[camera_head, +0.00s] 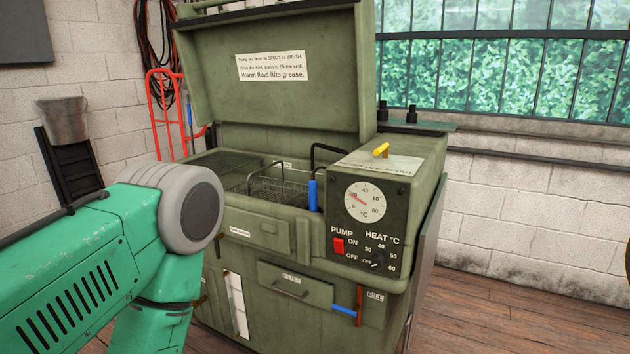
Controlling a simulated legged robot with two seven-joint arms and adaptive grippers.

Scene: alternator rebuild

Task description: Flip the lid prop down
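A green parts washer (244,220) stands in front of me with its lid (280,100) raised and a printed label on the lid's inner face. A thin upright piece with a blue grip (189,112) shows at the lid's left edge; it looks like the lid prop, but its lower end is hard to make out. The green and grey links of my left arm cover the lower left and stand in front of the washer's left side. Neither of my grippers is in view.
A wire basket (275,189) sits in the open sink. A red hand truck (160,105) and a bucket (64,121) stand behind left. The wooden floor (530,315) at right is clear.

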